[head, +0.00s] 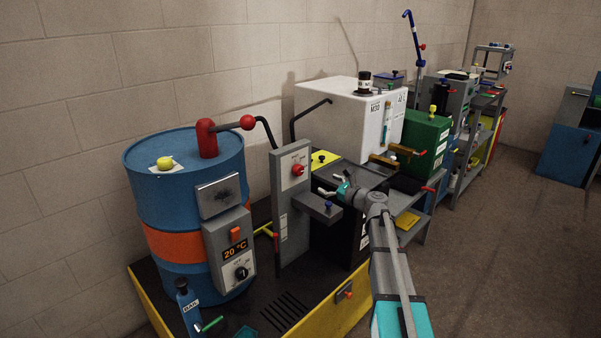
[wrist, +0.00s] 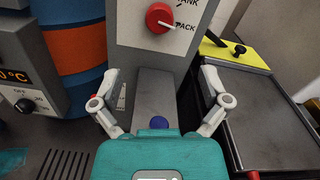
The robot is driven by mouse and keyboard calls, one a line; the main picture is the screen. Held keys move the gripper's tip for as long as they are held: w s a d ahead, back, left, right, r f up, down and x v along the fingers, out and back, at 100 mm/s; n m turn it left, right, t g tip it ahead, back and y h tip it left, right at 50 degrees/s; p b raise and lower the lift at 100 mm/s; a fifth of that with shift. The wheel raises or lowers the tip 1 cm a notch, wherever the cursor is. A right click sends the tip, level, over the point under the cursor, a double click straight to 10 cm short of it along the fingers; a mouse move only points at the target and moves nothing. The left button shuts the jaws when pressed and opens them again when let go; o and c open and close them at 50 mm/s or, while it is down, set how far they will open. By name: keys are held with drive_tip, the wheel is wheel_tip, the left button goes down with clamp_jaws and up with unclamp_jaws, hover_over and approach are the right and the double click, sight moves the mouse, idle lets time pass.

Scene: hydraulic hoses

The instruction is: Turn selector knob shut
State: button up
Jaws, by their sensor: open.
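The selector knob (head: 298,169) is a round red knob on an upright grey panel (head: 291,205). In the wrist view the knob (wrist: 158,18) is at the top centre, with labels at its right; the lower one reads PACK and the upper one is partly cut off. A white pointer mark on the knob's lower right side points toward PACK. My gripper (wrist: 160,82) is open and empty, its two fingers spread wide below the knob in the picture and apart from it. In the head view my gripper (head: 332,187) is right of the panel.
A grey shelf (head: 317,205) with a blue knob (head: 328,206) juts from the panel below the selector, close to my gripper. A blue drum (head: 165,203) with a control box (head: 230,248) stands left. A dark tray (wrist: 270,115) lies right.

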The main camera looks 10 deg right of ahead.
sight(301, 171)
drive_tip(key=x, duration=1.3)
drive_tip(key=shift+w+a, duration=0.25)
drive_tip(key=shift+w, duration=0.1)
